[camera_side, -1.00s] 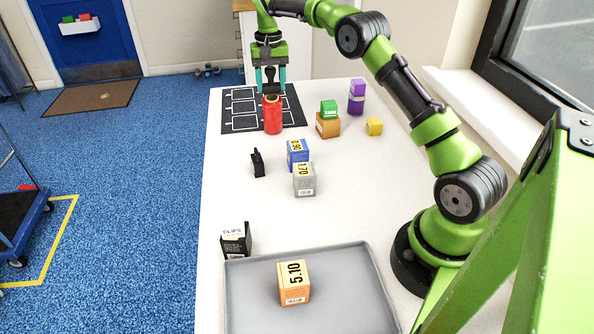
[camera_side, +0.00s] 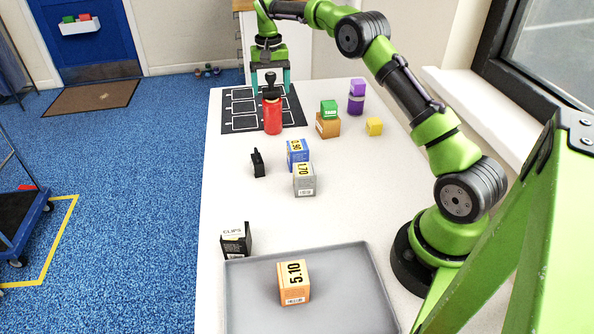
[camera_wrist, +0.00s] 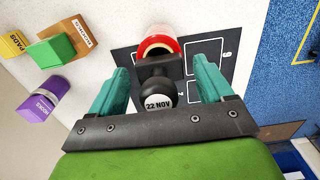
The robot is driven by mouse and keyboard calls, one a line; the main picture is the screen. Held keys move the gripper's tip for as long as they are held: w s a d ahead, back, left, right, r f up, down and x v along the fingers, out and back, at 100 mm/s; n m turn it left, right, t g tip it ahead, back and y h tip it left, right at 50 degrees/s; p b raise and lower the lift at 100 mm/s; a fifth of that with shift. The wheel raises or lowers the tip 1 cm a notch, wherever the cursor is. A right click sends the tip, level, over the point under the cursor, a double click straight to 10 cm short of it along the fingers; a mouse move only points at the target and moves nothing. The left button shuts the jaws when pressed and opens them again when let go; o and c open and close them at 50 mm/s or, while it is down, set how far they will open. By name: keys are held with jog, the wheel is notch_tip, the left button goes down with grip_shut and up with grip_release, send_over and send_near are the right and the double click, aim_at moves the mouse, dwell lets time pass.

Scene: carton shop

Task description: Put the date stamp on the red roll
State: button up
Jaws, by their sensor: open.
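The red roll (camera_side: 272,118) stands upright on the dark marked mat. The black date stamp (camera_side: 270,91) stands upright on top of it, its base covering the roll's top in the side view. In the wrist view the stamp's round knob reads "22 NOV" (camera_wrist: 158,102), and the red roll (camera_wrist: 172,45) shows behind its black base. My gripper (camera_side: 271,90) is open, with a teal finger on each side of the stamp and clear gaps to the knob; it also shows in the wrist view (camera_wrist: 162,78).
A green block (camera_side: 328,108) on a brown box, stacked purple blocks (camera_side: 356,97) and a yellow block (camera_side: 374,127) stand to the right. Blue (camera_side: 297,150) and grey (camera_side: 304,180) boxes and a small black item (camera_side: 258,163) stand nearer. A grey tray (camera_side: 240,300) holds an orange box.

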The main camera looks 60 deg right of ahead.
notch_tip(320, 180, up, 7)
jog(key=shift+r, duration=0.2)
jog(key=s+a+r+n+t, duration=0.3)
jog(key=s+a+r, duration=0.9)
jog(key=s+a+f+n+t+y, duration=0.1)
jog(key=s+a+f, duration=0.3)
jog(key=s, duration=0.5)
jog(key=s+a+f+n+t+y, duration=0.1)
jog(key=s+a+f+t, duration=0.2)
jog(key=s, duration=0.7)
jog(key=shift+a+f, duration=0.45)
jog(key=shift+a, duration=0.7)
